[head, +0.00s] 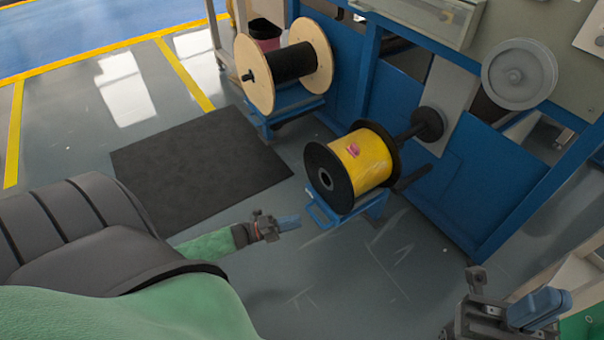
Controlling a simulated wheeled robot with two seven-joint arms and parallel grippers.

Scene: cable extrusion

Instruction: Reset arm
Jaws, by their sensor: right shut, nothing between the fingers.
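My left gripper (289,223) reaches in from the left over the grey floor, in front of the yellow spool and apart from it.
A yellow-wound black spool (358,160) sits at a blue stand (350,207) by the blue machine frame (470,190). A wooden-flanged spool (258,75) of black cable stands behind. A dark mat (200,160) lies on open floor at left. A grey wheel (519,75) is at upper right.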

